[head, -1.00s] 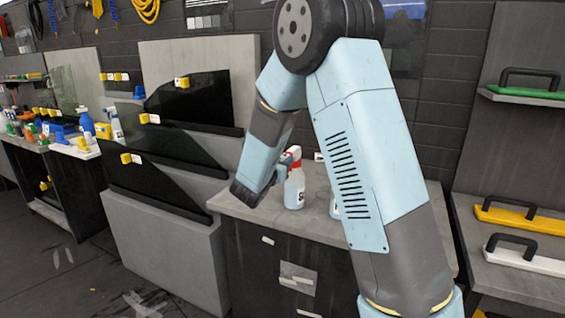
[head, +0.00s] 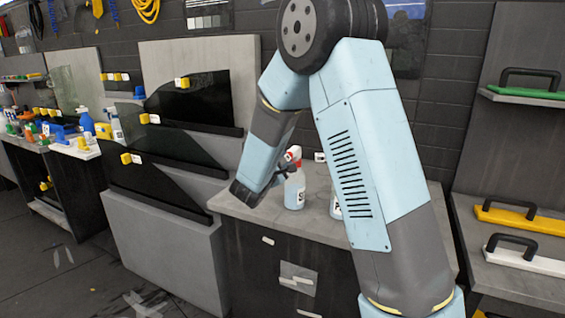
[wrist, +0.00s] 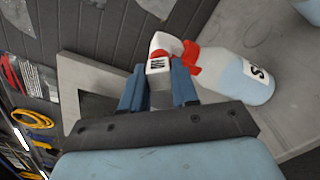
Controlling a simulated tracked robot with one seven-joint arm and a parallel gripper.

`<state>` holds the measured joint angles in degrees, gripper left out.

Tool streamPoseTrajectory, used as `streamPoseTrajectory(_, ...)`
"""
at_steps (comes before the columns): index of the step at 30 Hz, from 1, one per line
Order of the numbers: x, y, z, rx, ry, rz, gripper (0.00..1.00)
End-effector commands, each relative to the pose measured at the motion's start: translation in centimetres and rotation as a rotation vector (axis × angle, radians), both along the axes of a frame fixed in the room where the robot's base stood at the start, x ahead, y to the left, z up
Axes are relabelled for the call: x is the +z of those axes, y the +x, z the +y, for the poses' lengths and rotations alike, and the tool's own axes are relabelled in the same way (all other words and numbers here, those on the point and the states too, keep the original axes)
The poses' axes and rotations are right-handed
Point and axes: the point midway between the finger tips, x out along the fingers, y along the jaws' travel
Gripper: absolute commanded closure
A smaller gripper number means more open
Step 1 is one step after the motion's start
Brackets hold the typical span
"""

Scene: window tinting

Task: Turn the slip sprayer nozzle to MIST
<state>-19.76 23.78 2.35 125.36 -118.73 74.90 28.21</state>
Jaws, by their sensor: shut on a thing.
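The slip sprayer (head: 295,190) stands upright on the grey bench top, a clear bottle of pale liquid with a white and red spray head. In the wrist view the bottle (wrist: 235,75) lies to the right, its label partly shown, starting with "S". Its white square nozzle (wrist: 159,67) sits between the two blue fingers of my gripper (wrist: 158,82), which is shut on it. Dark letters on the nozzle face me, seemingly part of "MIST", but small and partly cut off. In the head view my gripper (head: 281,172) is at the spray head's left side.
A second bottle (head: 336,207) stands close to the right, mostly hidden behind my arm. The bench top (head: 322,230) is otherwise clear in front. Dark tinted panels (head: 190,105) stand at left. Squeegee-like tools with black handles (head: 505,218) lie on the right shelf.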

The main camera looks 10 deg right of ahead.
Motion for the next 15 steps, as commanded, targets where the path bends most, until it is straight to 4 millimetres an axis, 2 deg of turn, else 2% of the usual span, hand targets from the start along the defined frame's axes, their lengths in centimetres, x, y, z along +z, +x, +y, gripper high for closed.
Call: streamPoseTrajectory(15,-0.17,-0.03,-0.07,-0.002,0.352,-0.252,1.0)
